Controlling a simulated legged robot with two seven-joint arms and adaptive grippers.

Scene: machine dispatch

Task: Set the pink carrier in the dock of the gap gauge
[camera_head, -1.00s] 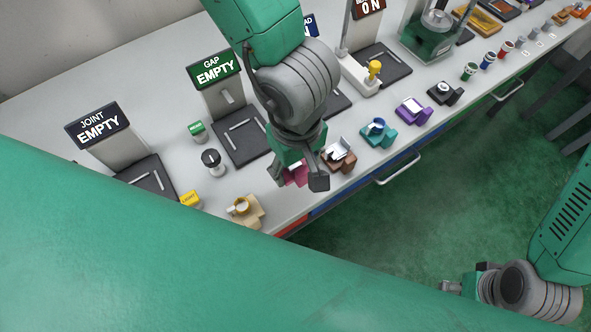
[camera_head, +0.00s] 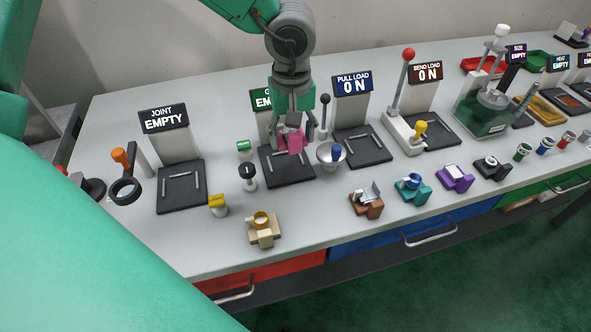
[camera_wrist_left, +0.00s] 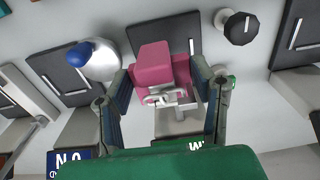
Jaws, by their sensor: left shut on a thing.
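The pink carrier (camera_head: 291,141) is held between the fingers of my left gripper (camera_head: 292,128). It is over the dark dock plate (camera_head: 287,176) of the gap gauge, whose green sign (camera_head: 261,99) is partly hidden behind my arm. In the left wrist view the pink carrier (camera_wrist_left: 162,68) sits between the two fingers of the gripper (camera_wrist_left: 163,92), with a small metallic part on it. The dock (camera_wrist_left: 193,33) shows behind it. I cannot tell whether the carrier touches the plate. My right gripper is not in view.
A bowl-shaped stand with a blue knob (camera_head: 332,154) is close right of the dock. A black-topped post (camera_head: 248,177) and a green-capped piece (camera_head: 244,148) stand left. The joint gauge plate (camera_head: 181,187) is empty. Tan (camera_head: 263,231) and brown (camera_head: 367,201) carriers sit near the front edge.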

